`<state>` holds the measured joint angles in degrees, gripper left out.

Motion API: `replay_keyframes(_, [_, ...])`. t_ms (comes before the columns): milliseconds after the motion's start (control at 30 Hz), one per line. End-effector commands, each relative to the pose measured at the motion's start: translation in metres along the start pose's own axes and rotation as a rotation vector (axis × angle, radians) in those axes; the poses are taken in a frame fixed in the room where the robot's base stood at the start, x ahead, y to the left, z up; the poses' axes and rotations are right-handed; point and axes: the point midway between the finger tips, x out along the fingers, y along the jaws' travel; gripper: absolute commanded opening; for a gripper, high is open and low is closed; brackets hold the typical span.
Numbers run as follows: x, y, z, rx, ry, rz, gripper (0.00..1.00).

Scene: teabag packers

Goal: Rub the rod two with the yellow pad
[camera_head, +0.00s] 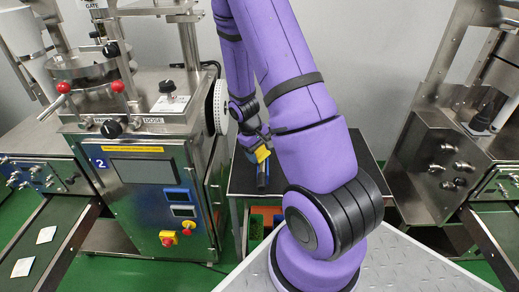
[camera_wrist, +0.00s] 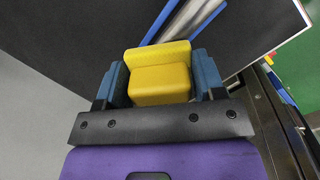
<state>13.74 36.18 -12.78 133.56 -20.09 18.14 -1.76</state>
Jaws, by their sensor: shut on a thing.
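My gripper (camera_wrist: 160,82) is shut on the yellow pad (camera_wrist: 158,72), a block with a stepped top, held between its two blue fingers. In the head view, the yellow pad (camera_head: 262,154) shows as a small patch at the end of my arm, above the black table (camera_head: 240,180). Just past the pad in the wrist view is a long silver rod-like piece (camera_wrist: 182,20) between blue strips. Its near end is hidden behind the pad, and I cannot tell whether they touch. No label shows which rod is rod two.
A steel machine with a control panel (camera_head: 140,165) and a perforated white disc (camera_head: 216,107) stands close left of the table. Another steel machine (camera_head: 440,150) stands at the right. Orange and green bins (camera_head: 256,226) sit beneath the table. Two white packets lie on the left conveyor (camera_head: 45,250).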

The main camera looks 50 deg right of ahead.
Motion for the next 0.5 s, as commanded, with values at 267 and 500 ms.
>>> replay_keyframes(267, [-0.001,-0.014,0.014,-0.001,0.0,0.0,0.44])
replay_keyframes(500, [-0.001,-0.019,0.019,0.0,0.001,0.0,0.44])
